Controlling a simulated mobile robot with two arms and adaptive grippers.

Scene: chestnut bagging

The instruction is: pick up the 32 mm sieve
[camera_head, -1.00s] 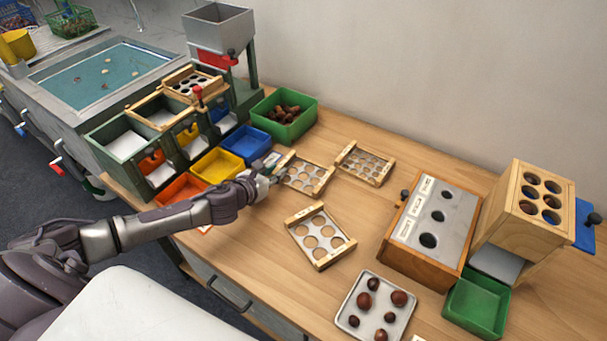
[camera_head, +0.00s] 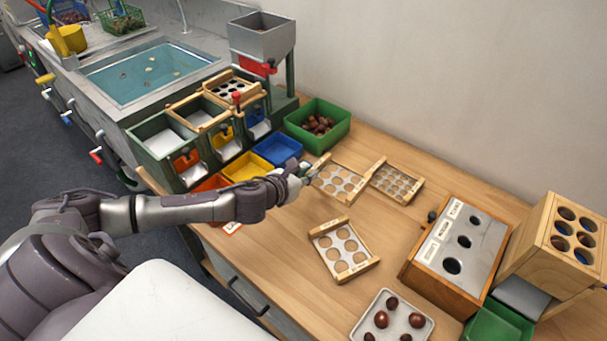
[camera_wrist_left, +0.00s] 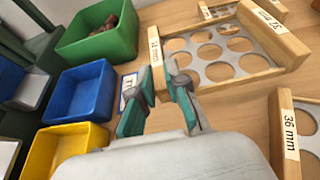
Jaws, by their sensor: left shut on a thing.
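The 32 mm sieve (camera_head: 339,184) is a metal plate with round holes between two wooden end bars. It lies level at or just above the wooden table; I cannot tell if it touches. In the left wrist view the sieve (camera_wrist_left: 218,50) shows a label reading 32 on its far bar. My left gripper (camera_head: 305,170) is at its left end. In the left wrist view the gripper's teal fingers (camera_wrist_left: 158,75) are shut on the near wooden bar. My right gripper is not in view.
The 36 mm sieve (camera_head: 343,251) lies nearer, and a smaller-holed sieve (camera_head: 397,183) sits close on the right. Blue (camera_head: 277,150) and yellow (camera_head: 246,168) bins and a green chestnut bin (camera_head: 318,124) stand left and behind. A sloped wooden box (camera_head: 455,245) is at right.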

